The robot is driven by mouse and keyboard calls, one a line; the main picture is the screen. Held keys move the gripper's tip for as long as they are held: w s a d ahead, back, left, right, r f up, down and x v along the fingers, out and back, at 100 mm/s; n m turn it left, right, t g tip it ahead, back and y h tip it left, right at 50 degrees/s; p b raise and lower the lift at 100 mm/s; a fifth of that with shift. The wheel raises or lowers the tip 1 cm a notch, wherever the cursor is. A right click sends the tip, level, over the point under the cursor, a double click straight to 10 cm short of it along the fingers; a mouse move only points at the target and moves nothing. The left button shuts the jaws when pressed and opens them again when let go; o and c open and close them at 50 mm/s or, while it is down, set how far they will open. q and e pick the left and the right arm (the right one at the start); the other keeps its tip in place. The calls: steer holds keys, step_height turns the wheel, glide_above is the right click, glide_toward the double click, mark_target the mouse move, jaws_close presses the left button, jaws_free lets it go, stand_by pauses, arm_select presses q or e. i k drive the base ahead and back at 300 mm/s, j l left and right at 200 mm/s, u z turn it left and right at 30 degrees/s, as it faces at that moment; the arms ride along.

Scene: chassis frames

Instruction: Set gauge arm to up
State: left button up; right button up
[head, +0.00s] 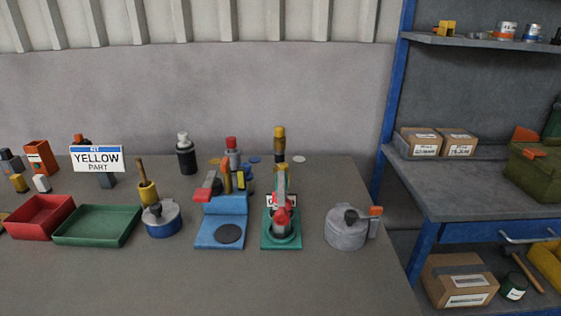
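A light upright post with green and orange parts rises above the label. A red part (282,217) sits low in front of it, above a grey cylinder. I take this device to be the gauge, but which part is its arm, and that arm's exact position, I cannot tell. Neither of my grippers is in view.
A blue fixture (222,206) with a red-tipped lever and dark disc stands close left. A grey lidded pot (347,232) stands right. Bottles stand behind; the front table is clear.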

mark_target(282, 216)
steer(key=k, duration=1.9)
steer(key=i+j+z, duration=0.2)
steer(key=j, duration=0.3)
steer(key=j+z, duration=0.2)
steer(key=j, duration=0.3)
steer(key=i+j+z, duration=0.2)
steer(key=j, duration=0.4)
steer(key=i+j+z, duration=0.2)
steer(key=j, duration=0.45)
steer(key=j+z, duration=0.2)
steer(key=j, duration=0.4)
